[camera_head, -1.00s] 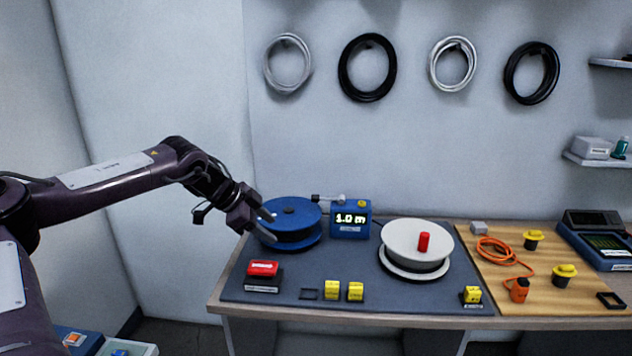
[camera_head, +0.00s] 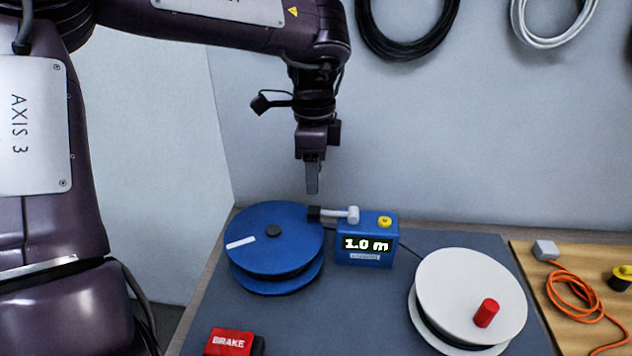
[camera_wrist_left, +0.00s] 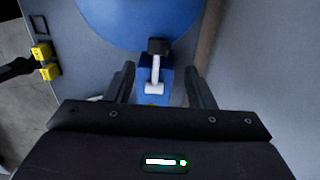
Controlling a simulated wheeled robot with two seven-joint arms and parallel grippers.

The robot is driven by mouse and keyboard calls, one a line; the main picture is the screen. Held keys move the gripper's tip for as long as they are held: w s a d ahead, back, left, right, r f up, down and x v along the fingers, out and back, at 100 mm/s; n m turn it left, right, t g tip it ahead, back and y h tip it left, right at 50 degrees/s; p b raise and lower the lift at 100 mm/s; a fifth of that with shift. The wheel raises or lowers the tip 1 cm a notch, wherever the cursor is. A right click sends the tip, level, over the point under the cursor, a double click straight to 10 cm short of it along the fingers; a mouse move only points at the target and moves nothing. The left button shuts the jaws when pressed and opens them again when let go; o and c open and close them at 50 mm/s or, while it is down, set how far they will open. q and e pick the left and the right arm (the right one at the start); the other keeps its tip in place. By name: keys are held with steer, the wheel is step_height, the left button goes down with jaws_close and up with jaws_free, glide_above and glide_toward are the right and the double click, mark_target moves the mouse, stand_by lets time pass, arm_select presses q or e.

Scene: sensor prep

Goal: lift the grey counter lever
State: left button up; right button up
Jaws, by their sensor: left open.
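The grey counter lever (camera_head: 338,215) lies roughly level on top of the blue counter box (camera_head: 367,243), whose display reads 1.0 m. It has a black block at its left end, by the blue reel, and a pale cross-piece at its right end. My left gripper (camera_head: 312,178) points down above the lever's black end, apart from it. In the left wrist view the lever (camera_wrist_left: 155,75) lies between the two open fingers of my left gripper (camera_wrist_left: 162,82), with nothing held. My right gripper is not in view.
A blue reel (camera_head: 265,245) stands just left of the counter. A white reel (camera_head: 455,285) with a red knob stands to the right. A red brake block (camera_head: 230,343) sits at the front left. A yellow button (camera_head: 385,221) is on the counter's top.

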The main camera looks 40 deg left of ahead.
mark_target(315, 209)
arm_select(q)
steer(key=shift+f, duration=0.35)
steer(key=f, duration=0.6)
steer(key=shift+s+d+p, duration=0.15)
steer(key=shift+s+p, duration=0.05)
steer(key=shift+p, duration=0.15)
steer(key=shift+w+f, duration=0.1)
steer(key=shift+f, duration=0.35)
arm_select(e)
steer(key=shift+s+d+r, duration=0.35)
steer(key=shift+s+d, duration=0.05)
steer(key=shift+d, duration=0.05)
arm_select(q)
steer(key=c, duration=0.5)
jaws_close()
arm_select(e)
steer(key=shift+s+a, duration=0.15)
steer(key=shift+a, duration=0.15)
